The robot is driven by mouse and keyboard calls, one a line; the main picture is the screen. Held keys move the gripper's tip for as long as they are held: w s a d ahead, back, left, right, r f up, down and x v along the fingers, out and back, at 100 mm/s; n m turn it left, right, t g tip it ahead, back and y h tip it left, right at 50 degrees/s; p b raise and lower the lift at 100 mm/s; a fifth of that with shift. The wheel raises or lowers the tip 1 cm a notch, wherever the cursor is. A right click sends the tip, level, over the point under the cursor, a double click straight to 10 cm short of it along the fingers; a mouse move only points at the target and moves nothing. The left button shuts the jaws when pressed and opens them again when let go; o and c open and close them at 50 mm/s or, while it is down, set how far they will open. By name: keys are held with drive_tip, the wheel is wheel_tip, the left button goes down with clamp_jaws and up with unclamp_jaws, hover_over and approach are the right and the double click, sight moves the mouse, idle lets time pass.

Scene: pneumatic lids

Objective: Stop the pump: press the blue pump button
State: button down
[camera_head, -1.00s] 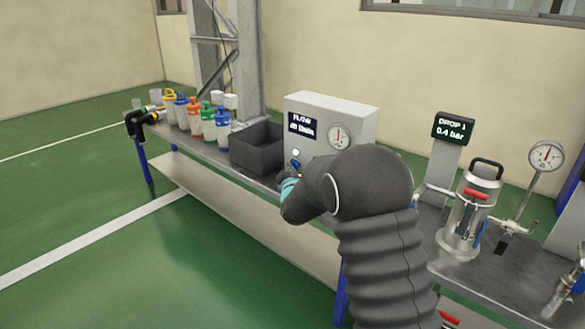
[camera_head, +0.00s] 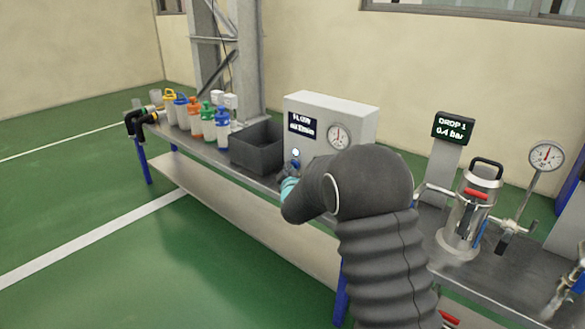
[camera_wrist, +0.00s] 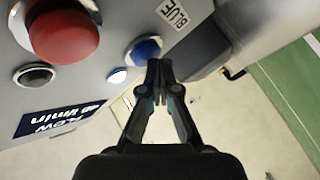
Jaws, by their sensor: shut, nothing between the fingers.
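In the head view the pump box (camera_head: 352,112) stands on the bench, and a bit of blue shows at the button (camera_head: 296,163). My arm hides the lower part of the box front there.
A large red button (camera_wrist: 62,34), a black button (camera_wrist: 34,75) and a small white lamp (camera_wrist: 117,75) are near the blue button. A dark bin (camera_head: 258,158) stands left of the box. Several coloured-lid bottles (camera_head: 208,124) stand farther left. A metal canister (camera_head: 464,222) stands at right.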

drive_tip(key=shift+w+d+b, duration=0.25)
drive_tip(key=shift+b, duration=0.05)
idle(0.4)
drive_tip(key=shift+s+b, duration=0.2)
drive_tip(key=shift+b, duration=0.15)
drive_tip(key=shift+a, duration=0.1)
drive_tip(key=shift+s+a, duration=0.45)
drive_tip(key=shift+s, duration=0.05)
drive_tip(key=shift+s+a+b, duration=0.2)
drive_tip(key=shift+s+a, duration=0.55)
drive_tip(key=shift+s, duration=0.25)
drive_tip(key=shift+s+a+b, duration=0.15)
drive_tip(key=shift+s+a, duration=0.55)
drive_tip(key=shift+s, duration=0.25)
